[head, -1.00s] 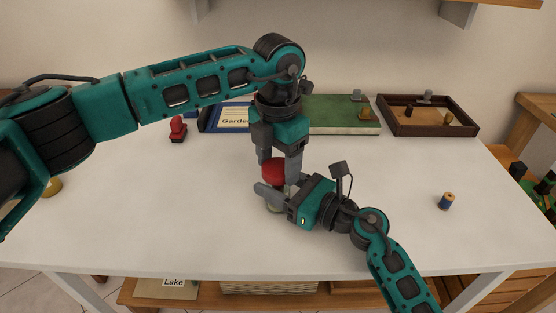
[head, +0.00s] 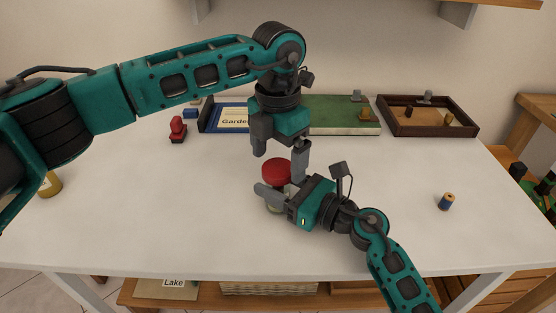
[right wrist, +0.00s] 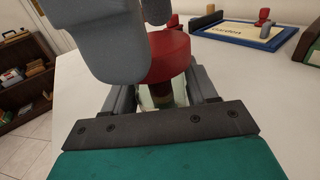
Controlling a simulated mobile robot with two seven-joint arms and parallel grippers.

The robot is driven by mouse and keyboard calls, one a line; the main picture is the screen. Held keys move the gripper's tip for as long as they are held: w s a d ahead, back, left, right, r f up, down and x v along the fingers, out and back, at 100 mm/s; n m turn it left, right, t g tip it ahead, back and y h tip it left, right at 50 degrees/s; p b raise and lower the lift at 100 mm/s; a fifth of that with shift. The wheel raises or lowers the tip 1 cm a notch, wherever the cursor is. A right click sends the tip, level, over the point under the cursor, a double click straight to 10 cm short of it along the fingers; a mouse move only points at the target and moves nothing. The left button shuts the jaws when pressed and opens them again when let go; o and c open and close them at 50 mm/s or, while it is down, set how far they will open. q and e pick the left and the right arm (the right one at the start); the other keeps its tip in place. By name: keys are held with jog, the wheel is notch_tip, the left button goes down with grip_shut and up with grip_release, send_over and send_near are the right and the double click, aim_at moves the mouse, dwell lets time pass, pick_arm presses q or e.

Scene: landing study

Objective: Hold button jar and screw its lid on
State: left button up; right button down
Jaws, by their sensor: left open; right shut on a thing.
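The button jar (head: 272,208) is a small glass jar standing on the white table, mostly hidden by my right gripper. Its red lid (head: 276,171) sits on top of the jar. In the right wrist view the red lid (right wrist: 168,55) covers the top of the glass jar (right wrist: 162,97). My right gripper (head: 276,197) is shut on the jar, one finger on each side. My left gripper (head: 280,160) points down from above with its fingers spread, open and empty, just above and around the lid. In the right wrist view its finger (right wrist: 110,45) hides part of the lid.
A red stamp (head: 178,129) stands at the back left. A blue spool (head: 446,201) stands at the right, a yellow jar (head: 50,184) at the far left. The front table is clear.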

pick_arm(q)
notch_tip(320, 180, up, 10)
jog(key=shift+r, duration=0.2)
pick_arm(e)
jog(key=shift+c, duration=1.2)
grip_release()
pick_arm(q)
jog(key=shift+f, duration=0.2)
pick_arm(e)
jog(key=v, duration=1.3)
